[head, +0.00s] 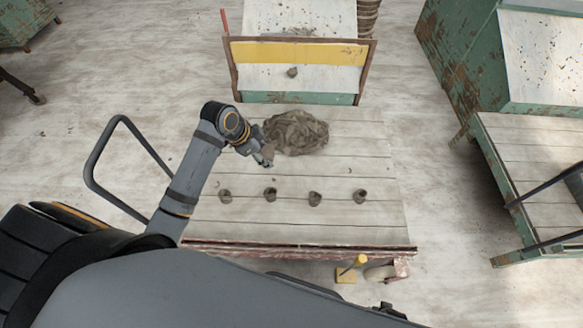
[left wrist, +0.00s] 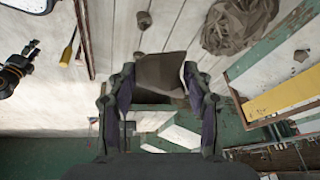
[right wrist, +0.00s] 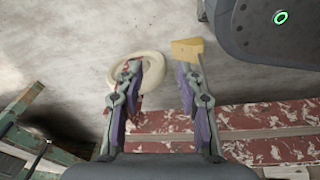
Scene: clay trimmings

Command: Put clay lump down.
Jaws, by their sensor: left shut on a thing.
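My left gripper (head: 264,158) is shut on a brown clay lump (left wrist: 160,74), which shows between its fingers in the left wrist view. In the head view this gripper is over the planked table (head: 235,228), just left of a large crumpled brown heap (head: 297,132). The fingers partly hide the held lump there. Several small grey-brown lumps (head: 270,194) lie in a row across the planks in front of the gripper. My right gripper (right wrist: 158,75) is open and empty, off the table's near edge.
A yellow-and-white panelled stand (head: 300,52) with a small lump (head: 292,72) is behind the table. Green cabinets stand right. Planks left of the row are clear.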

